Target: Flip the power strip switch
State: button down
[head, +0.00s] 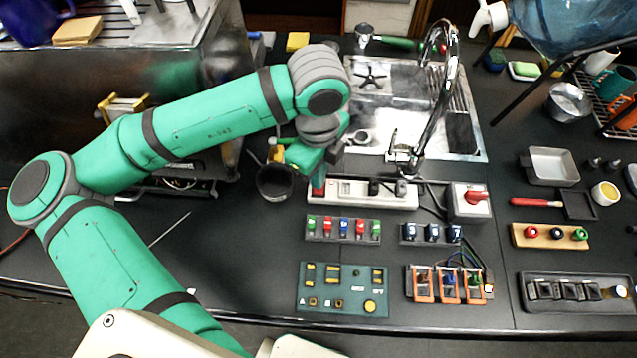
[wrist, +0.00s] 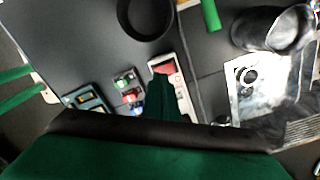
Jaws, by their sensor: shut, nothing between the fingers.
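The white power strip (head: 350,190) lies on the dark counter just in front of the sink. Its red switch (head: 318,188) is at its left end, and dark plugs sit toward its right end. The strip also shows in the wrist view (wrist: 181,97), with the red switch (wrist: 163,67) at the top end. My green gripper (head: 321,174) is shut and empty, pointing down at the switch end. In the wrist view the closed fingers (wrist: 163,82) overlap the strip just below the red switch. I cannot tell whether they touch it, or which way the switch is set.
A dark round cup (head: 275,184) stands just left of the strip. A grey box with a red knob (head: 475,196) is at its right. Colored blocks (head: 343,227) and a green panel (head: 343,288) lie in front. The sink faucet (head: 405,155) rises behind.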

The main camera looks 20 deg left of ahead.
jog(key=shift+r, duration=2.05)
